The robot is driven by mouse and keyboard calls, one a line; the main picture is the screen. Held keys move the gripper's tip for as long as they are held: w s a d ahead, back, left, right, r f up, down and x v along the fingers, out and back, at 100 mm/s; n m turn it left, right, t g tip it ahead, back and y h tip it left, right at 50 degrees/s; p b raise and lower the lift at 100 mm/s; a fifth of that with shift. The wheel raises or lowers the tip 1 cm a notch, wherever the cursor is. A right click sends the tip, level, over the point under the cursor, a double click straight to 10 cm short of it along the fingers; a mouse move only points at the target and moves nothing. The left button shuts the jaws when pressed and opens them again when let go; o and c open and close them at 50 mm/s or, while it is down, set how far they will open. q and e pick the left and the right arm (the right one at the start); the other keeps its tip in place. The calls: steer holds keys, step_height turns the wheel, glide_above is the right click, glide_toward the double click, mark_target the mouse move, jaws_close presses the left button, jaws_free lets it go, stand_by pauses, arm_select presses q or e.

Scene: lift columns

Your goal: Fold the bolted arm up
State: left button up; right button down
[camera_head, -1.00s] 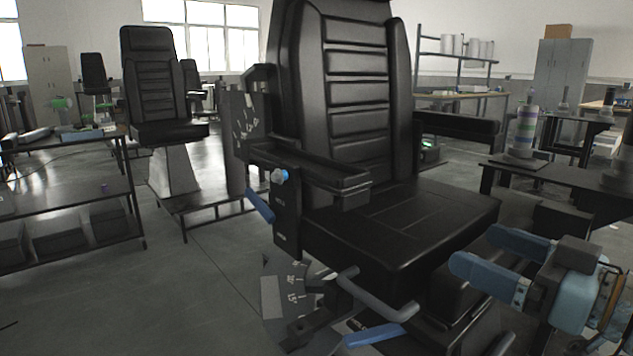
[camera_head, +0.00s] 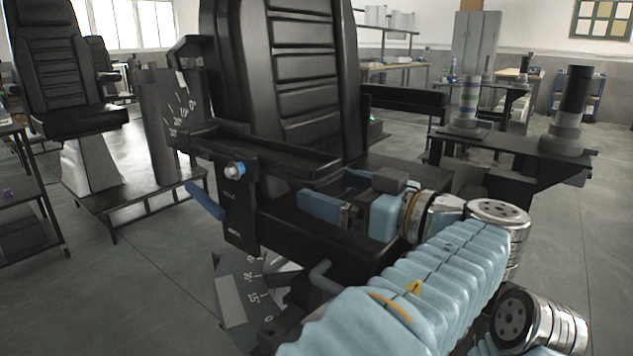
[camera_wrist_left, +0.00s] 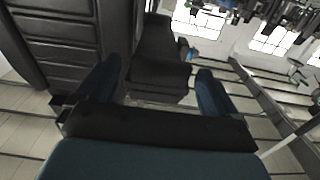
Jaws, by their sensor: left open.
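The black seat's near armrest (camera_head: 265,150) lies roughly level along the seat's side. A bolt with a blue ring (camera_head: 235,168) sits on the dark side plate under it, above a blue lever (camera_head: 205,200). The far armrest (camera_head: 405,100) is also level. My left gripper (camera_head: 325,190) is open and empty, just off the front end of the near armrest, its blue fingers pointing left. My right gripper is not in view.
The seat back (camera_head: 300,70) rises behind the armrest. A printed angle scale (camera_head: 180,105) stands beside it, and another scale plate (camera_head: 245,290) is low down. A dark bench (camera_head: 510,145) with cylinders is at right. Another seat (camera_head: 65,70) stands at back left.

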arm_select(q)
steer(key=shift+x, duration=1.75)
steer(key=shift+c, duration=0.2)
